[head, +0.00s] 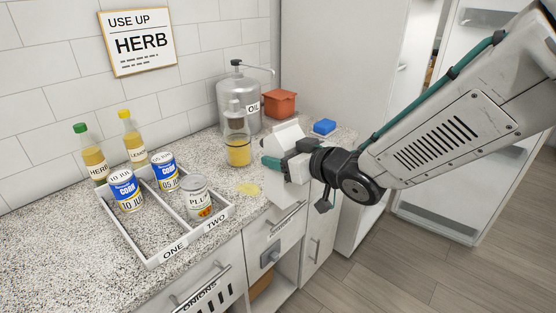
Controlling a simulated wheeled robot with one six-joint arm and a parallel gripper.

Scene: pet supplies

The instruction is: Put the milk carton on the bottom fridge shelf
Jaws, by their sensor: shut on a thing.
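A white carton with a sloped top, the milk carton (287,133), shows behind my gripper (278,153) at the counter's right part. My gripper is shut on it. The carton's lower part is hidden by the gripper, so I cannot tell whether it touches the counter. The white fridge (335,60) stands right of the counter, with its door (480,115) open at the right. My arm crosses in front of the fridge, and its bottom shelf is hidden.
A yellow spill (249,188) lies on the counter (70,250). A divided tray (150,262) holds several cans.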

